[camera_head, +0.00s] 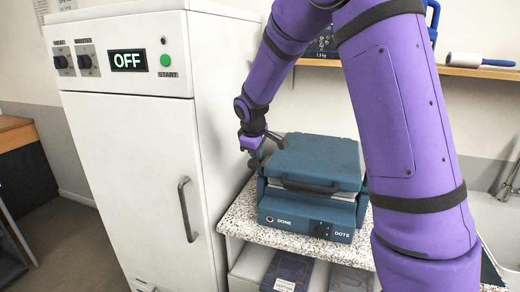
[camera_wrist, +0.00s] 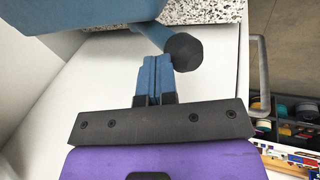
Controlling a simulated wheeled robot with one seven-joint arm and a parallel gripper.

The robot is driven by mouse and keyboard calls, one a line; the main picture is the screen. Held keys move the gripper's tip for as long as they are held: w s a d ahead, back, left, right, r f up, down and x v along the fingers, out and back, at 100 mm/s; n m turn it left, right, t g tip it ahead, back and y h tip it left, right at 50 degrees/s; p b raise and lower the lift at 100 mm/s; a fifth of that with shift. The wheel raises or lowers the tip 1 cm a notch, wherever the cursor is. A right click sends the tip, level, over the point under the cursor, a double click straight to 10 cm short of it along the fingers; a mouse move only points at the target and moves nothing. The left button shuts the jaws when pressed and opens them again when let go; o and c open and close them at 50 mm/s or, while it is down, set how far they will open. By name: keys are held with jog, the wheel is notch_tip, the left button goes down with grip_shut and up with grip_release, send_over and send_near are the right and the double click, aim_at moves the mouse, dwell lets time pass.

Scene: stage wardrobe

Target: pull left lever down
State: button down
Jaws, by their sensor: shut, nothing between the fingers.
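The left lever is a blue arm with a dark round knob (camera_wrist: 183,52), on the left side of the blue press (camera_head: 315,160). In the wrist view the lever's arm runs from the press body at the top to the knob. My gripper (camera_wrist: 155,58) is shut and empty, its blue fingertips just beside the knob. I cannot tell whether they touch it. In the head view my gripper (camera_head: 262,147) is small and dark at the press's left side, partly hiding the lever. The press lid looks nearly closed, with a pale layer at its front.
A white cabinet (camera_head: 130,170) with an OFF display stands close to the left of the press. The press sits on a speckled counter (camera_head: 240,215). A wooden shelf (camera_head: 480,72) with a lint roller is on the right wall. My arm crosses the right side of the head view.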

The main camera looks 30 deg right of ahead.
jog(key=s+a+f, duration=0.3)
jog(key=f, duration=0.3)
jog(key=shift+s+a, duration=0.25)
jog(key=shift+s+f, duration=0.2)
jog(key=shift+f, duration=0.1)
dwell(0.3)
jog(key=s+a+r, duration=0.4)
jog(key=s+r, duration=0.1)
jog(key=r, duration=0.5)
jog(key=shift+s+a+r, duration=0.2)
jog(key=shift+s+a, duration=0.1)
jog(key=shift+s, duration=0.1)
